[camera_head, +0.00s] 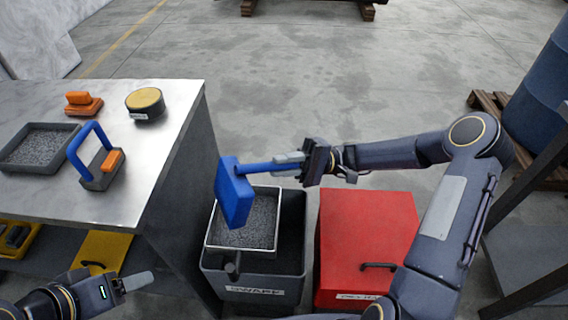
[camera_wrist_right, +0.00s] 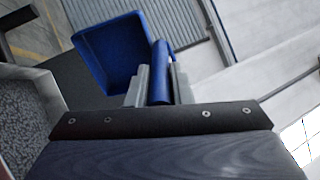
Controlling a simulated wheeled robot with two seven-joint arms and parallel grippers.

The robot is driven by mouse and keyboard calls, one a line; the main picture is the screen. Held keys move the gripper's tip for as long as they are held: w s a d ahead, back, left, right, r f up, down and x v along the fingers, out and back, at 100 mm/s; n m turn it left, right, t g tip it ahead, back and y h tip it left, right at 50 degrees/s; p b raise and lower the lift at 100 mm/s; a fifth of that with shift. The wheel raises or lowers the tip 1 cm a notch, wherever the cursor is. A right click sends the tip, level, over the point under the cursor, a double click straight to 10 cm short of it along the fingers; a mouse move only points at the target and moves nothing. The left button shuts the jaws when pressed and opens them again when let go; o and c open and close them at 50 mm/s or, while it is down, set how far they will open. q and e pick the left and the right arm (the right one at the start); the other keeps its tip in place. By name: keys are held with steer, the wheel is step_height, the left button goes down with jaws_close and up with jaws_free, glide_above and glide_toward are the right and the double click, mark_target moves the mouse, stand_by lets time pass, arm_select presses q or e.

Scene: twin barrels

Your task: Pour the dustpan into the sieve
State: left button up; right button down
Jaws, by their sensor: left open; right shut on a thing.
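The blue dustpan (camera_head: 235,194) is held by its handle in my right gripper (camera_head: 289,164). Its pan is tipped steeply over the sieve (camera_head: 211,247), a pale-rimmed square frame with grey granular material inside. The sieve rests on a dark bin labelled SWARF (camera_head: 292,262). In the right wrist view the dustpan (camera_wrist_right: 108,52) shows its blue pan, with the handle between the fingers (camera_wrist_right: 160,84); no load is visible in it. My left gripper (camera_head: 138,283) is empty and open, low at the left near the yellow box.
A red lidded bin (camera_head: 366,240) stands right of the dark bin. The metal table (camera_head: 150,165) at left bears a tray of grey grit (camera_head: 70,130), a blue-handled tool (camera_head: 98,165), an orange-handled block (camera_head: 84,103) and a round tin (camera_head: 146,102). A blue barrel (camera_head: 540,100) stands right.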

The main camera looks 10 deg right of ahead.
mark_target(272, 163)
steer(key=shift+r+p, duration=0.3)
step_height(272, 163, up, 2)
steer(key=t+h+p, duration=0.1)
steer(key=h+p, duration=0.4)
steer(key=shift+r+h, duration=0.1)
steer(key=shift+h, duration=0.3)
steer(key=shift+r+t+h+p, duration=0.1)
steer(key=shift+t+h+p, duration=0.2)
steer(key=shift+h+p, duration=0.5)
steer(key=shift+f+h, duration=0.25)
steer(key=shift+h, duration=0.05)
